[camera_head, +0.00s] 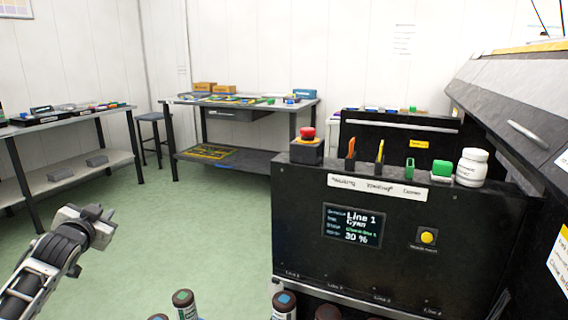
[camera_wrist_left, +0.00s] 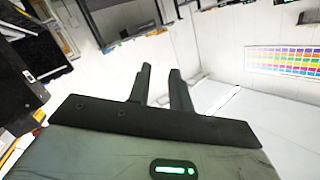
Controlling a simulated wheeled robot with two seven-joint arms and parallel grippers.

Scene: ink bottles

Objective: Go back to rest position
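My left gripper (camera_head: 100,224) is at the lower left of the head view, raised over the green floor and away from the bottles. In the left wrist view its two dark fingers (camera_wrist_left: 161,72) stand a small gap apart with nothing between them. My right gripper is in neither view. The black machine panel (camera_head: 300,235) carries a screen (camera_head: 352,227) reading Line 1, Cyan, 30 %.
A red button (camera_head: 307,133), a white jar (camera_head: 472,167) and small items sit on the machine's top. A workbench (camera_head: 245,156) and stool (camera_head: 152,117) stand behind, and a table (camera_head: 62,125) at left. The floor (camera_head: 190,230) left of the machine is clear.

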